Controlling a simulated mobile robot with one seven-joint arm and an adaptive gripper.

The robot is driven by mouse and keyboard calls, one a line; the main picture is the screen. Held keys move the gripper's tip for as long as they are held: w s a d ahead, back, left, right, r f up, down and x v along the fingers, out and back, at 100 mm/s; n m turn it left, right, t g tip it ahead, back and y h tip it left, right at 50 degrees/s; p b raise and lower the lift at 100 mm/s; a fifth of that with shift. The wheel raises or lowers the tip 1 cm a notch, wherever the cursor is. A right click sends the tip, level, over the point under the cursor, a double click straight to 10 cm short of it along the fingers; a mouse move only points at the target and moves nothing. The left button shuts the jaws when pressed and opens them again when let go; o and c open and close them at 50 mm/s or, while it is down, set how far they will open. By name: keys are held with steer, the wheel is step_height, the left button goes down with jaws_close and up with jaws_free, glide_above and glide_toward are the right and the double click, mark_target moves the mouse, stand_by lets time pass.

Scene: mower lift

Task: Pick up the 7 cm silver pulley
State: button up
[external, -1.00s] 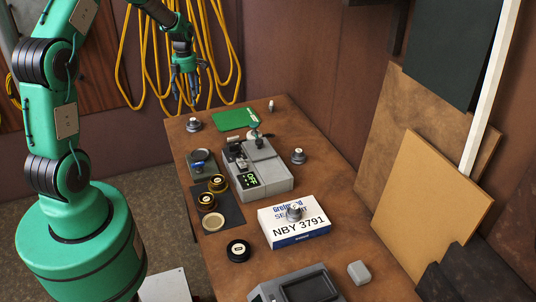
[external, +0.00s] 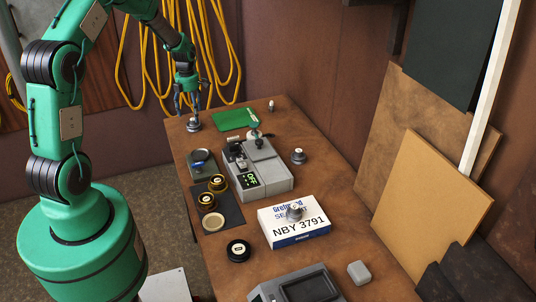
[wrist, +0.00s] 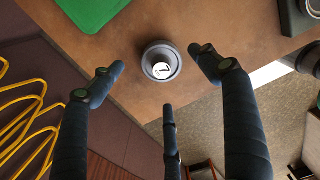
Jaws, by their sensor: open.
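A silver-grey pulley with a white label reading 7 (wrist: 161,61) sits upright on the brown table near its edge in the wrist view. In the external view the same pulley (external: 193,125) is at the table's far left corner. My gripper (external: 187,106) is just above it, pointing down. Its dark fingers are spread, with one to the left of the pulley, one to the right and one below it in the wrist view. They look apart from it, and nothing is held.
Another grey pulley (external: 299,156) stands right of the grey machine (external: 260,172), and one (external: 294,211) rests on the white box (external: 280,235). A green mat (external: 229,120) lies beside the target pulley. Yellow hoses (external: 140,60) hang on the wall behind.

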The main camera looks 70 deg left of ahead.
mark_target(193, 119)
stand_by(0.3)
steer(key=shift+d+f+b, duration=0.15)
steer(key=shift+f+b, duration=0.25)
steer(key=shift+f, duration=2.2)
steer(key=c, duration=1.5)
steer(key=shift+r, duration=0.2)
